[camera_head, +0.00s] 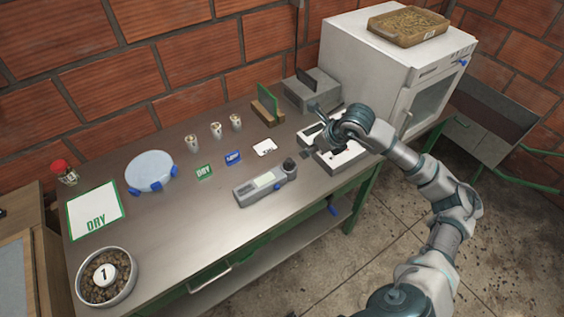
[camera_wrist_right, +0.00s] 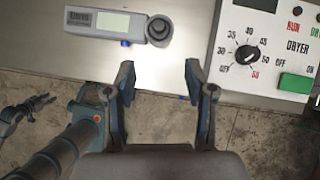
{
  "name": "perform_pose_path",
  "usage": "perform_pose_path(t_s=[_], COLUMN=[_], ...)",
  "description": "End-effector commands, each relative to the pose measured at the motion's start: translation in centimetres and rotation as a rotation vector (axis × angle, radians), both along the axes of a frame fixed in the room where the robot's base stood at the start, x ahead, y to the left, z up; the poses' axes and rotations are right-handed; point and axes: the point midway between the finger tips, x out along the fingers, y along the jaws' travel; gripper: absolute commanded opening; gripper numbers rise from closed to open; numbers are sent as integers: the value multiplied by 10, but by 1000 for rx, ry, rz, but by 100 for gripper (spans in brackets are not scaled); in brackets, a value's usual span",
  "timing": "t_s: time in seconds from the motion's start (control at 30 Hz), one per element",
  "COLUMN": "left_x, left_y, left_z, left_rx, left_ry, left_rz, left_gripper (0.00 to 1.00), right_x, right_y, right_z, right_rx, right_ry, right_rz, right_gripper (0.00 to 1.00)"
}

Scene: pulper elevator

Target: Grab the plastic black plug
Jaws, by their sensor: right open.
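A dark round plug-like cap (camera_head: 289,165) sits on the right end of a grey handheld meter (camera_head: 253,190) on the table. In the right wrist view the cap (camera_wrist_right: 158,29) is ahead of my right gripper (camera_wrist_right: 158,74), whose two fingers are wide apart and empty. The cap is not between the fingertips. In the head view my right gripper (camera_head: 327,132) is above the table's right part, right of the cap. A dark gripper (camera_wrist_right: 40,105), apparently my left one, shows at the left of the wrist view; its finger opening is unclear.
A white dryer control panel (camera_wrist_right: 265,50) with a black knob lies right of the meter. A white oven (camera_head: 385,70) stands at the back right. Small cups (camera_head: 215,130), a blue-white dish (camera_head: 150,171) and a bowl of beans (camera_head: 105,298) stand farther left.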

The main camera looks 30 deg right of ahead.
Motion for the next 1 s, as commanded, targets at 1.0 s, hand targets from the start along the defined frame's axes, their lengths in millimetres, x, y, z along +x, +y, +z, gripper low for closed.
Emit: perform_pose_path(t_s=[1.0], left_x=[6], left_y=[0], left_z=[7], left_rx=[1], left_ry=[3], left_rz=[1], left_gripper=[40], right_x=[92], right_y=[22], right_z=[-138], right_rx=[5], right_ry=[6], right_rz=[5], right_gripper=[54])
